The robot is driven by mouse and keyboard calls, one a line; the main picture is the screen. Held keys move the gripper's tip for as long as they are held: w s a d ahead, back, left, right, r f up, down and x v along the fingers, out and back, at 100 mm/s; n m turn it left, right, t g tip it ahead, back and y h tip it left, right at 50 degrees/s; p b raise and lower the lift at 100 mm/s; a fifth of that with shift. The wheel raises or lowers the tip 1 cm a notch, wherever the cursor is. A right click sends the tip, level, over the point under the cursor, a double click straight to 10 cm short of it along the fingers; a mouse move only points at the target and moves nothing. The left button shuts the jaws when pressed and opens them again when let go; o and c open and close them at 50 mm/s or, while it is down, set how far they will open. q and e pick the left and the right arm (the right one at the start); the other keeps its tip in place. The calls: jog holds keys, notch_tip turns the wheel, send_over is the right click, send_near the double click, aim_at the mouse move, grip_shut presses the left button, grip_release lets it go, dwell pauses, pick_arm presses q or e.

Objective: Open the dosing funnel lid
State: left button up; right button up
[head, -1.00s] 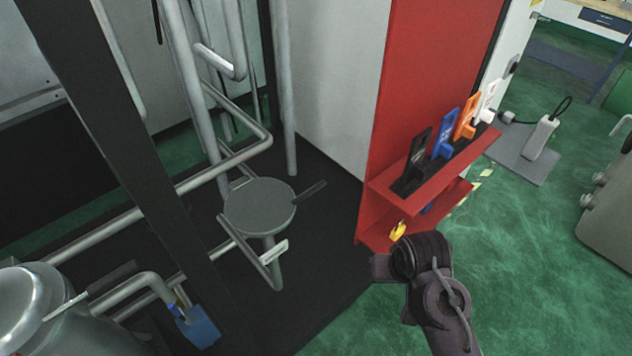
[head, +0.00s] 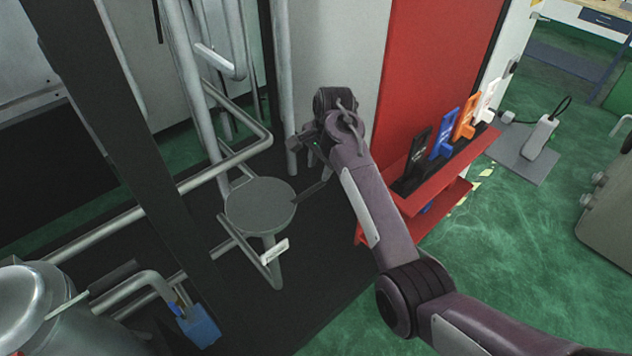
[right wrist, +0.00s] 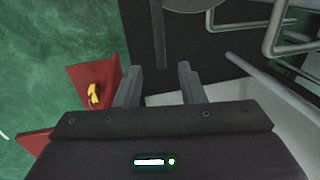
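The dosing funnel lid (head: 258,206) is a flat, round grey disc lying level and closed on top of the funnel among the pipes. Its dark handle (head: 310,194) sticks out to the right. My right gripper (head: 297,144) appears above and behind the handle in the head view. In the right wrist view the right gripper (right wrist: 158,78) is open with nothing between its fingers. The handle (right wrist: 158,35) lies ahead of the gap, lined up with it, and the lid edge (right wrist: 190,3) shows at the top. My left gripper is not in view.
A red panel with a red shelf (head: 432,172) holding coloured tags stands right of the funnel, close to my right arm. Metal pipes (head: 228,160) and a dark post (head: 130,130) stand left. A blue padlock-like tag (head: 198,325) hangs at lower left.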

aim_at(315, 186)
jog(key=f, duration=0.2)
jog(key=f+p, duration=0.1)
jog(key=f, duration=0.2)
jog(key=w+a+f, duration=0.1)
jog(key=f, duration=0.1)
jog(key=shift+w+f, duration=0.1)
jog(key=shift+f, duration=0.1)
jog(key=shift+d, duration=0.1)
grip_shut()
